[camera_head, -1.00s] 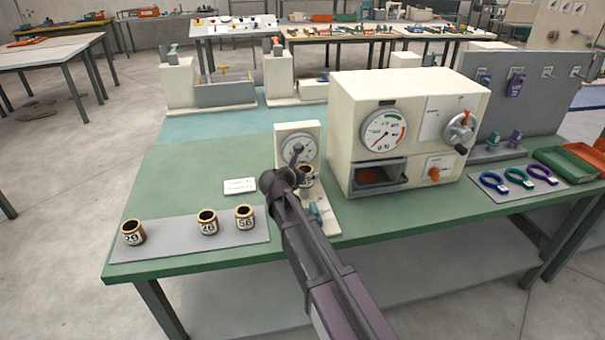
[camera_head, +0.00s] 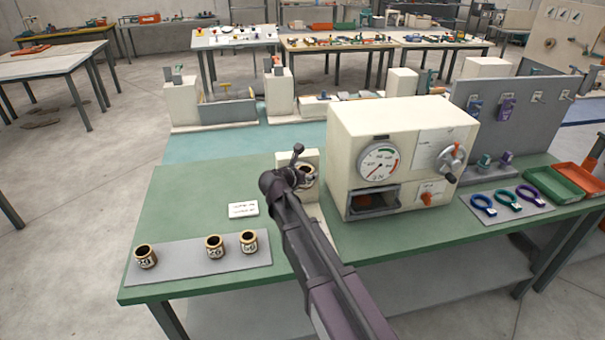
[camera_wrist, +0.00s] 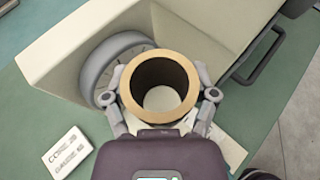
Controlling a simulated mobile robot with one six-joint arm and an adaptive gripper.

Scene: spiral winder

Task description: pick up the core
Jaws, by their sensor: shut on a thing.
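My gripper (camera_wrist: 163,88) is shut on a core (camera_wrist: 127,90), a short hollow tube with a tan rim and dark inside. One finger lies on each side of it, and I look down through its open bore. In the head view, the held core (camera_head: 311,178) shows partly behind my wrist, in front of the cream gauge stand. Three similar brown-and-cream cores stand upright on the grey mat at the front left: a left one (camera_head: 146,257), a middle one (camera_head: 215,247) and a right one (camera_head: 249,241). Their printed numbers are hard to read.
The cream gauge stand (camera_head: 311,158) is close behind the held core; its round dial (camera_wrist: 110,65) shows in the wrist view. A larger cream machine (camera_head: 400,125) stands to the right. A white card (camera_head: 243,209) lies left. Coloured ring tools (camera_head: 508,199) lie far right.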

